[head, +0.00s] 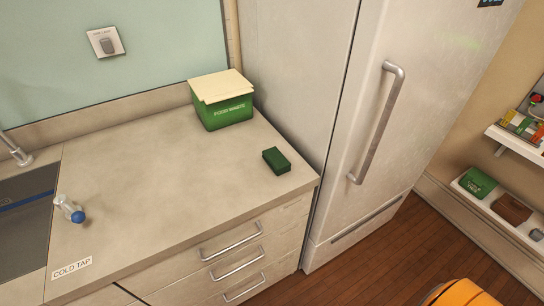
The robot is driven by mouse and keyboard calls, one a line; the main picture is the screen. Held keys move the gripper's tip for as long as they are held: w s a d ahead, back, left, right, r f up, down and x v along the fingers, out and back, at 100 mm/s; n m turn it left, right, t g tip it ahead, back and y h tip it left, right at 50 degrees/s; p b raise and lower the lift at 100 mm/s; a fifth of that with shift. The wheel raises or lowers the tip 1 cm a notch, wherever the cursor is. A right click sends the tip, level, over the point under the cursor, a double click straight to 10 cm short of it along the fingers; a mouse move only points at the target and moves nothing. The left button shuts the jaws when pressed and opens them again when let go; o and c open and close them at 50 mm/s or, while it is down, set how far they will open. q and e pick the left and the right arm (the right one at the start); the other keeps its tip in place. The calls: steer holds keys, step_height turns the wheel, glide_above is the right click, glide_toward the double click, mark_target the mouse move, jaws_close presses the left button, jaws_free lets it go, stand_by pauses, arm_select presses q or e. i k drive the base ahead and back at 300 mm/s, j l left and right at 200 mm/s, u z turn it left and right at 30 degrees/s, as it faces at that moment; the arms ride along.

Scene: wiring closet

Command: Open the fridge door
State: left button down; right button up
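The fridge (335,95) stands right of the counter in the head view. It is tall and light grey, and its top is out of the picture. Its door (425,75) looks shut, flush with the body. A long silver bar handle (378,125) runs up the door, slanted in the picture. A lower panel with a dark slot (366,222) is below the door. Neither of my grippers shows in the head view. Nothing touches the handle.
The counter (150,200) holds a green food-waste box (222,100), a small dark green block (277,160) and a tap (70,209). Drawers with handles (232,240) face the floor. Wooden floor (390,250) lies before the fridge; wall shelves (505,210) and an orange object (463,294) are right.

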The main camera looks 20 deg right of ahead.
mark_target(414, 67)
steer(key=z, duration=2)
